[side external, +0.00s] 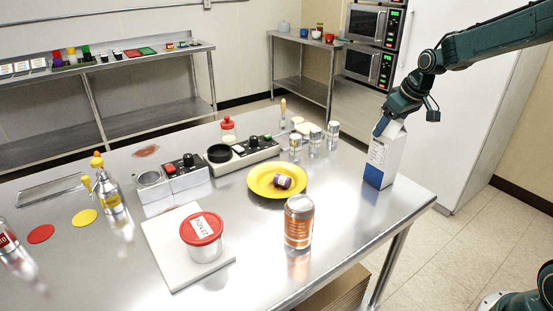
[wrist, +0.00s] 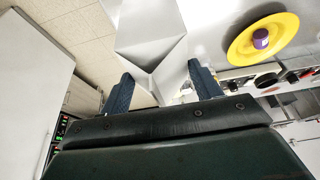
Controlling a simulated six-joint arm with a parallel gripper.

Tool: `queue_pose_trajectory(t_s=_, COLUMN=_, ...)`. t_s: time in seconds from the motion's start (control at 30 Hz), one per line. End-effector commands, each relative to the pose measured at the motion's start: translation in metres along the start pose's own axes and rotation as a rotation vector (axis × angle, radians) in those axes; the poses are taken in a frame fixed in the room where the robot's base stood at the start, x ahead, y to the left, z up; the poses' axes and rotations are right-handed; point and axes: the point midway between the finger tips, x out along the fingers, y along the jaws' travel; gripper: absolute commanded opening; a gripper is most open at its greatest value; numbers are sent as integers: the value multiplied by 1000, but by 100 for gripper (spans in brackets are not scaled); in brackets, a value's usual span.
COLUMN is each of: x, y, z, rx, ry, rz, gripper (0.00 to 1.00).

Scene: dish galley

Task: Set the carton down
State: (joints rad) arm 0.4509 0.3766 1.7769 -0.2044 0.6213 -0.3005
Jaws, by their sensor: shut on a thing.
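The carton (side external: 383,160) is white with a blue lower band and printed text on its side. It stands upright at the right end of the steel table (side external: 335,235), with its base at or very near the surface; I cannot tell whether it touches. My gripper (side external: 389,124) is shut on the carton's gabled top from above. In the wrist view the carton's top (wrist: 150,48) lies between the two blue fingers of my gripper (wrist: 160,88).
A yellow plate (side external: 258,190) with a small purple-labelled jar (side external: 283,182) is left of the carton. An orange can (side external: 299,222) stands nearer the front. Several silver cans (side external: 315,141) stand behind the plate. The table's right edge is close to the carton.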

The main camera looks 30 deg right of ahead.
Motion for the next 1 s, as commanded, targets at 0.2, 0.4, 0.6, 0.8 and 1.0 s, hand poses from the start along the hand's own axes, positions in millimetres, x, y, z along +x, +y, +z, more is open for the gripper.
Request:
queue_pose_trajectory(t_s=0.2, x=-2, y=0, z=-2, rx=-2, ry=7, rz=2, gripper=0)
queue_pose_trajectory(t_s=0.4, x=2, y=0, z=1, rx=0, ry=0, rz=0, gripper=69)
queue_pose_trajectory(t_s=0.6, x=2, y=0, z=1, rx=0, ry=0, rz=0, gripper=85)
queue_pose_trajectory(t_s=0.8, x=2, y=0, z=1, rx=0, ry=0, rz=0, gripper=85)
queue_pose_trajectory(t_s=1.0, x=-7, y=0, z=-1, rx=-1, ry=2, rz=1, gripper=85)
